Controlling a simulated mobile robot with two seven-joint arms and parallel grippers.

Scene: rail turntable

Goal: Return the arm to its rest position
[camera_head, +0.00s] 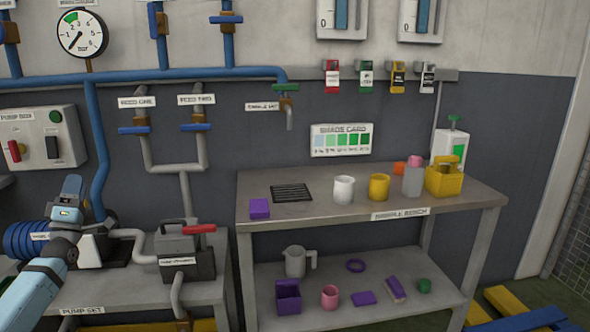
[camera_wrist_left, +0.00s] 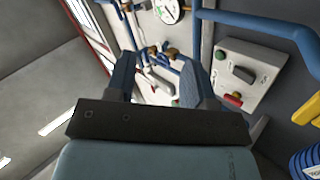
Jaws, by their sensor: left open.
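My left arm (camera_head: 38,292) comes in from the lower left in the head view, with its light blue wrist raised in front of the pump area. My left gripper (camera_wrist_left: 157,72) shows in the left wrist view as two dark blue fingers standing apart with nothing held between them. In the head view, the hand end (camera_head: 72,188) points up, and its fingers are not clear. My right arm and gripper are not in view.
A pump box (camera_head: 42,138) and blue pipes (camera_head: 97,145) are on the wall behind the arm. A pump bench (camera_head: 205,292) stands close to its right. A sample bench (camera_head: 320,208) with cups and a yellow caddy (camera_head: 443,182) stands further right.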

